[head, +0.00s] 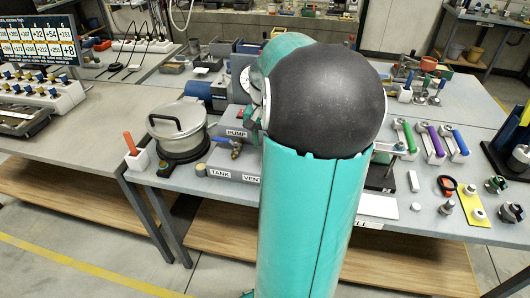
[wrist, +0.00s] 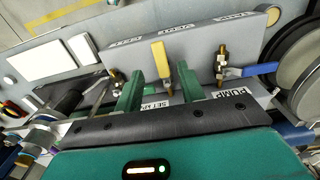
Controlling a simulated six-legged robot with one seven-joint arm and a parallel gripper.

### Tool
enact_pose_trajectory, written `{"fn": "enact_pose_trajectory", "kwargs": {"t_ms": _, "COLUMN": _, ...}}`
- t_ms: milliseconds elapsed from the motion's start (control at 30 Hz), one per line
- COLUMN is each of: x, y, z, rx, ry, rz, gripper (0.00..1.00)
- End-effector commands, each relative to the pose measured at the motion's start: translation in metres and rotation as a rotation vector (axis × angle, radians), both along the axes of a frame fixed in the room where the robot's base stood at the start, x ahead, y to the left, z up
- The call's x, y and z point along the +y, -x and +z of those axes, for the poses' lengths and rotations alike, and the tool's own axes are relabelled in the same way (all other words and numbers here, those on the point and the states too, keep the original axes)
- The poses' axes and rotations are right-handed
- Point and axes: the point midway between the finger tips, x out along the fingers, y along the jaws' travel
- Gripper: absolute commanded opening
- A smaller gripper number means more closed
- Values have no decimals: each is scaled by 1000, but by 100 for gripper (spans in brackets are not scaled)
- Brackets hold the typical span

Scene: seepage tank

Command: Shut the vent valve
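The vent valve has a yellow lever (wrist: 160,60) with brass at its lower end, at the middle of a grey block (wrist: 200,52) in the wrist view. The lever runs across the block's length. The block's VENT label (wrist: 173,31) shows upside down. My gripper (wrist: 159,72) is open, with one green finger on each side of the lever; I cannot tell whether either finger touches it. In the head view my arm hides the vent valve, and only part of the VENT label (head: 251,178) shows.
A valve with a blue lever (wrist: 255,69) stands right of the vent valve in the wrist view, and a brass valve (wrist: 116,77) stands left. A lidded pot (head: 177,128) is left of the block in the head view. Spanners (head: 432,140) and small parts lie right.

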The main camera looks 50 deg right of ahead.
Motion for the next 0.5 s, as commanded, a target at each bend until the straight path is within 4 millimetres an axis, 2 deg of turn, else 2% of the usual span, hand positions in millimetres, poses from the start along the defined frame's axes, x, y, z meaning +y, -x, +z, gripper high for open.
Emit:
{"fn": "enact_pose_trajectory", "kwargs": {"t_ms": 33, "x": 1, "y": 0, "z": -11, "rx": 2, "ry": -6, "rz": 1, "gripper": 39}}
{"fn": "enact_pose_trajectory", "kwargs": {"t_ms": 200, "x": 1, "y": 0, "z": -34, "rx": 2, "ry": -4, "rz": 1, "gripper": 39}}
{"fn": "enact_pose_trajectory", "kwargs": {"t_ms": 500, "x": 1, "y": 0, "z": -43, "rx": -1, "ry": 0, "rz": 1, "gripper": 39}}
